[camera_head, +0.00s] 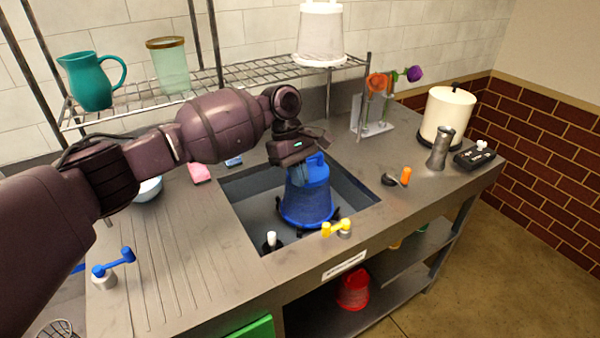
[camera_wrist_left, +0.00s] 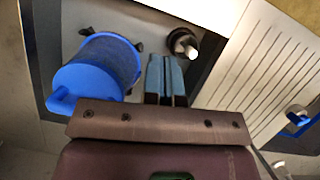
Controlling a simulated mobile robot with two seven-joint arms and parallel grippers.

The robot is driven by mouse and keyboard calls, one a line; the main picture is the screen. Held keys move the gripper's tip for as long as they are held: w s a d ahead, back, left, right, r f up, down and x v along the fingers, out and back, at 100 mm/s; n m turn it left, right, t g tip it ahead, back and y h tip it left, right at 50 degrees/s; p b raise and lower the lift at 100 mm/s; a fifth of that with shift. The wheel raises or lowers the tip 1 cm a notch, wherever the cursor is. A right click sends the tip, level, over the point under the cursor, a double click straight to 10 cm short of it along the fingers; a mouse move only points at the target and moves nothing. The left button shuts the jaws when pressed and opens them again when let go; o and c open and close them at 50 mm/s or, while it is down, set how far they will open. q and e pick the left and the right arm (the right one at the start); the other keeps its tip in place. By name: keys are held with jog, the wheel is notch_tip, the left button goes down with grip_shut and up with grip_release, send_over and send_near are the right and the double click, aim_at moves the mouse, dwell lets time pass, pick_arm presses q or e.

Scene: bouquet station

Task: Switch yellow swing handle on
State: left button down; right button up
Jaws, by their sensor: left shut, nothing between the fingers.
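The yellow swing handle (camera_head: 335,228) sits on a small grey base on the front rim of the sink, with its lever pointing left. It does not show in the left wrist view. My left gripper (camera_head: 300,175) is over the sink, behind and above the handle and apart from it. Its fingers (camera_wrist_left: 166,80) are shut and empty, beside the blue pitcher in the wrist view. The blue pitcher (camera_head: 306,204) stands in the sink; it also shows in the left wrist view (camera_wrist_left: 96,72). My right gripper is not in view.
A black item with a white top (camera_head: 271,242) stands in the sink (camera_head: 247,205). A blue swing handle (camera_head: 118,261) is on the left counter. An orange handle (camera_head: 405,176) and a grey cylinder (camera_head: 440,148) are on the right. The counter just right of the yellow handle is clear.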

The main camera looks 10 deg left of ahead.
pick_arm(q)
jog(key=s+d+f, duration=0.1)
jog(key=f, duration=0.1)
jog(key=s+d+f, duration=0.1)
jog(key=f, duration=0.1)
jog(key=s+d+f, duration=0.2)
jog(key=shift+s+d, duration=0.1)
jog(key=shift+s+d+f, duration=0.1)
jog(key=shift+s+d, duration=0.05)
dwell(0.3)
